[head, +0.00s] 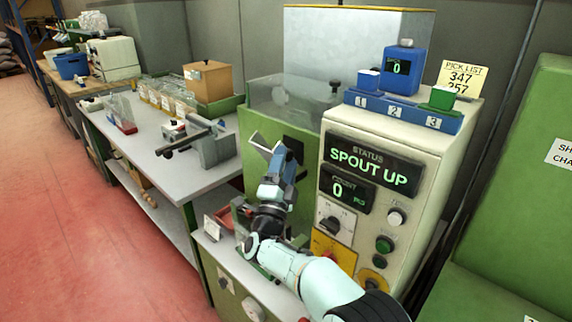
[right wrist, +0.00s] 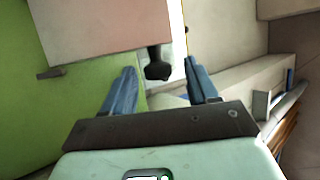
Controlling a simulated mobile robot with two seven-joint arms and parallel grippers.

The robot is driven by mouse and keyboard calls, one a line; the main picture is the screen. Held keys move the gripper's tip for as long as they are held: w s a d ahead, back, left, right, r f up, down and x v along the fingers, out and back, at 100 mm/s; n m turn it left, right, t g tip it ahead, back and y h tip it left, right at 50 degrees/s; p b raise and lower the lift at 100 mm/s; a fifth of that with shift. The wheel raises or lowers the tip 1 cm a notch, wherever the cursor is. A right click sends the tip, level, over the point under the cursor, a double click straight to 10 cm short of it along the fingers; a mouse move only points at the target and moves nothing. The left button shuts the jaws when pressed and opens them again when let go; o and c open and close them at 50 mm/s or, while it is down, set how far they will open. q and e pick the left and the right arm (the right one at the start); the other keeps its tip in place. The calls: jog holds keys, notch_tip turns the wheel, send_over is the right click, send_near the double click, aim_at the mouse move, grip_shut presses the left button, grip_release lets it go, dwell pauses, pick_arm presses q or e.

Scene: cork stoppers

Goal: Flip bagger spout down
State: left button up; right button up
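The bagger (head: 380,150) is a cream cabinet whose green display (head: 368,168) reads "SPOUT UP" and whose count reads 0. A pale, angled metal piece (head: 262,149), seemingly the spout, tilts up at the green machine's front; my gripper partly hides it. My right gripper (head: 277,168) is right by it. In the right wrist view the blue fingers (right wrist: 160,68) are spread, with nothing clasped. A dark knob (right wrist: 157,70) shows between and beyond the fingertips; I cannot tell if they touch it. My left gripper is not in view.
A grey bench (head: 170,150) with a clamp-like tool (head: 200,142) and bottle racks stands left. A blue numbered rack (head: 400,110) sits on the cabinet, with a pick list (head: 462,78) behind. A green panel (head: 520,200) is at right. The red floor at left is clear.

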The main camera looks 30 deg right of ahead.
jog(key=b+v, duration=0.1)
jog(key=v, duration=1.2)
jog(key=shift+s+f, duration=0.1)
jog(key=shift+s, duration=0.05)
